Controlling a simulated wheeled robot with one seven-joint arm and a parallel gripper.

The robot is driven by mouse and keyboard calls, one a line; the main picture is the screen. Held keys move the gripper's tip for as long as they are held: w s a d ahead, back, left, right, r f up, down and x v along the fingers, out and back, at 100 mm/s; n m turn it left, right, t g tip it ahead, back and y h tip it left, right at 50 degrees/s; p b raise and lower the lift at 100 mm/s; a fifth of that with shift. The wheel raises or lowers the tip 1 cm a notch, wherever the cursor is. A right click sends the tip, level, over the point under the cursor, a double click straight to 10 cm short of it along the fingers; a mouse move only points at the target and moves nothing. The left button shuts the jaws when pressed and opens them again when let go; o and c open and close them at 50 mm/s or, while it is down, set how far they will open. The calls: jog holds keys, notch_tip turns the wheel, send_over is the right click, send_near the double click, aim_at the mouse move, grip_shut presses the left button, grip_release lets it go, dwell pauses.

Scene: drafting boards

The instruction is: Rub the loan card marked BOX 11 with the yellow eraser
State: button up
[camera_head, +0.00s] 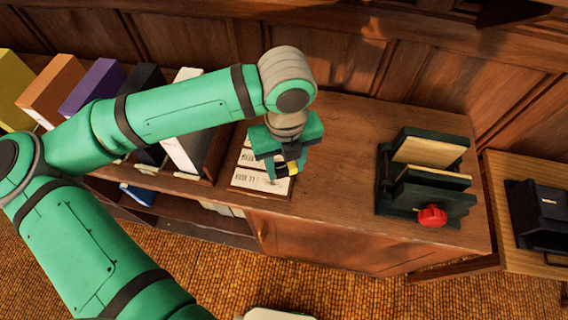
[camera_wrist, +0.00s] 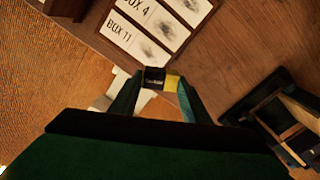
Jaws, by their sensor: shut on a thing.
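The loan card marked BOX 11 (camera_head: 246,179) lies on the cabinet top, the nearest card in a rack or tray of cards. In the wrist view this card (camera_wrist: 136,40) has a dark grey smudge at its right part. A card marked BOX 4 (camera_wrist: 160,21) lies just beyond it, also smudged. My gripper (camera_head: 284,172) is shut on the yellow eraser (camera_wrist: 172,82), which has a black sleeve. It holds the eraser at the near right side of the BOX 11 card. I cannot tell whether the eraser touches the card.
Several coloured binders (camera_head: 90,86) stand to the left, partly behind my arm. A dark green press with a red knob (camera_head: 432,215) stands on the cabinet top (camera_head: 340,150) to the right. Bare wood lies between cards and press. A black object (camera_head: 540,212) sits further right.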

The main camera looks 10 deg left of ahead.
jog(key=n, duration=0.2)
jog(key=shift+n, duration=0.4)
jog(key=shift+f, duration=0.15)
